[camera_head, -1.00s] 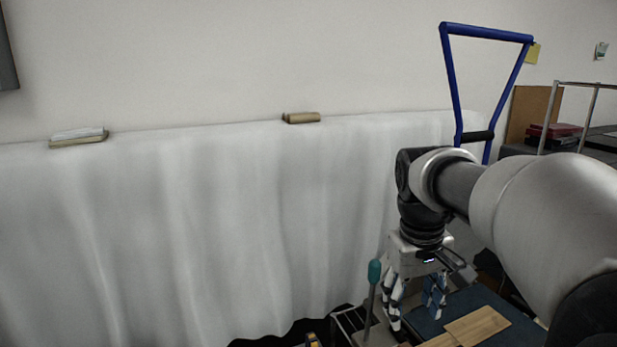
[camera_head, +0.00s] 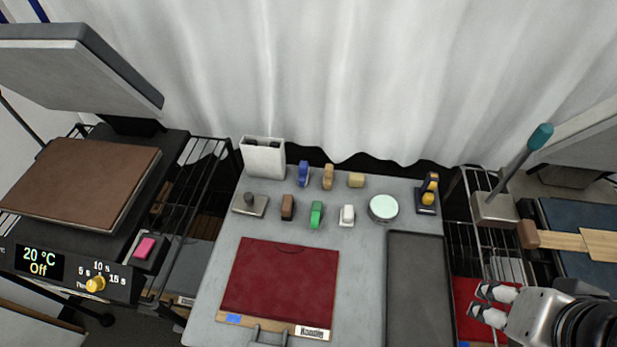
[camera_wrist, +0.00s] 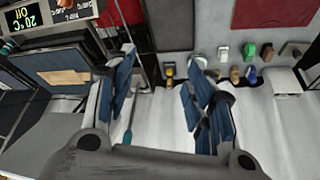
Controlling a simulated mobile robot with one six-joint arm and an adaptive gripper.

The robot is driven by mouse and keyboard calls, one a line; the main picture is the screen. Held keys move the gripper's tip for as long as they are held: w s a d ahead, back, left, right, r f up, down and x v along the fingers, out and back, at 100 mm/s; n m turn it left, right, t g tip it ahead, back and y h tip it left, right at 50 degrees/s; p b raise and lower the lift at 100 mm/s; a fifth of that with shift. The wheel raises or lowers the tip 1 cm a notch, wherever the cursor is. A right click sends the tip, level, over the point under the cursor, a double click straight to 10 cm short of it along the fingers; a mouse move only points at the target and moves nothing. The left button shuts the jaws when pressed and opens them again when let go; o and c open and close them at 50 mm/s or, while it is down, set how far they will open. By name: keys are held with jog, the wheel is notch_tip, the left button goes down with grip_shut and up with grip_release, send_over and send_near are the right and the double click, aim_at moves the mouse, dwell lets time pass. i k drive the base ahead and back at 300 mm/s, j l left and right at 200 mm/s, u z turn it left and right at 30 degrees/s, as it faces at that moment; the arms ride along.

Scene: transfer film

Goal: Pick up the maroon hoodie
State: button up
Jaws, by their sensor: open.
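The maroon hoodie (camera_head: 282,278) lies folded flat on a wooden board with a label, on the grey table (camera_head: 205,300) in the head view. Part of it also shows at the top of the wrist view (camera_wrist: 268,12). My gripper (camera_head: 484,303) is at the lower right of the head view, to the right of the hoodie and apart from it. Its fingers (camera_wrist: 165,100) are spread in the wrist view with nothing between them.
A dark tray (camera_head: 416,290) lies between the hoodie and my gripper. Small coloured items, a white holder (camera_head: 263,158) and a round tin (camera_head: 383,207) stand behind the hoodie. A heat press (camera_head: 85,180) stands open at left. Another red piece (camera_head: 467,295) lies in the right rack.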

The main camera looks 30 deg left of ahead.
aim_at(287, 289)
jog(key=u, duration=2)
jog(key=j+u, duration=0.4)
jog(key=j, duration=0.8)
jog(key=k, duration=0.05)
